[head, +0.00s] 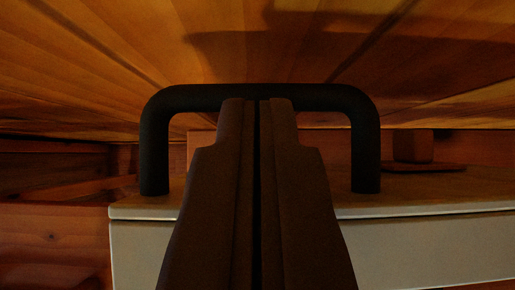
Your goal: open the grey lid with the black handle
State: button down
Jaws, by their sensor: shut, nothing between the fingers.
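The grey lid (450,190) lies flat on a pale box with a light front face. Its black handle (325,96) is an upright arch standing on the lid, with one leg at the left and one at the right. My gripper (258,103) is shut and empty. Its fingers reach up the middle of the picture between the handle's legs, and the fingertips overlap the handle's top bar. I cannot tell whether they touch the bar. The fingers hide the middle of the lid and part of the box front. The lid appears closed.
Wooden planks (260,40) span the top of the view. A wooden wall (50,230) shows at the left of the box (430,250). A dark wooden piece (412,147) stands behind the lid at the right. The space above the handle looks free.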

jog(key=s+d+r+m+t+b, duration=0.15)
jog(key=s+d+r, duration=0.3)
jog(key=r, duration=0.65)
jog(key=s+d+r+t+b, duration=0.1)
jog(key=s+d+r+b, duration=0.3)
jog(key=r, duration=0.6)
jog(key=s+d+r+t+b, duration=0.15)
jog(key=s+d+r, duration=0.35)
jog(key=r, duration=0.6)
jog(key=s+d+r+m+t+h+b, duration=0.1)
jog(key=s+d+r, duration=0.2)
jog(key=s+r, duration=0.4)
jog(key=s+d+r+t+h+b, duration=0.1)
jog(key=s+d+r+t+b, duration=0.1)
jog(key=s+d+r, duration=0.2)
jog(key=s+r, duration=0.3)
jog(key=shift+m, duration=0.35)
jog(key=shift+s, duration=0.1)
